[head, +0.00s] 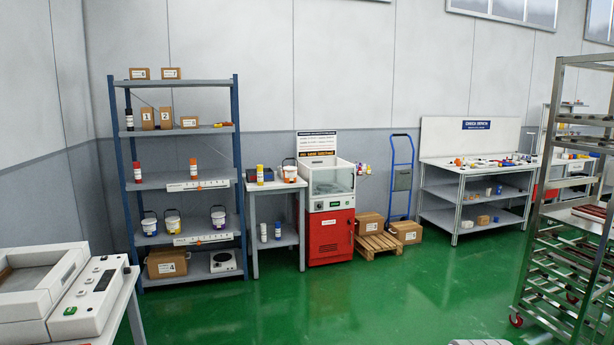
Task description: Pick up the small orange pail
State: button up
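A small pail (289,171) with a raised handle stands on the top of a small white table. It looks white with an orange-red lower part, but it is too small to be sure. Several more small pails with handles stand on a lower level of the blue-post shelf: a white and blue one (149,224), one beside it (172,222) with yellow and blue, and one farther right (218,217) with yellow and dark blue. No pail that is plainly all orange shows.
The blue-post shelf (184,183) also holds boxes and bottles. Right of the small table (252,200) stand a red and white cabinet (331,235), a pallet (382,245) with boxes, a hand truck and a workbench (455,175). A metal rack (545,225) stands right. Green floor (350,300) is clear mid-room.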

aim_at(290, 173)
jog(key=u, duration=0.25)
jog(key=i, duration=2.15)
jog(key=u, duration=0.35)
jog(key=i, duration=1.55)
jog(key=z, duration=0.2)
jog(key=i, duration=1.55)
jog(key=z, duration=0.5)
jog(key=i, duration=1.3)
jog(key=z, duration=0.2)
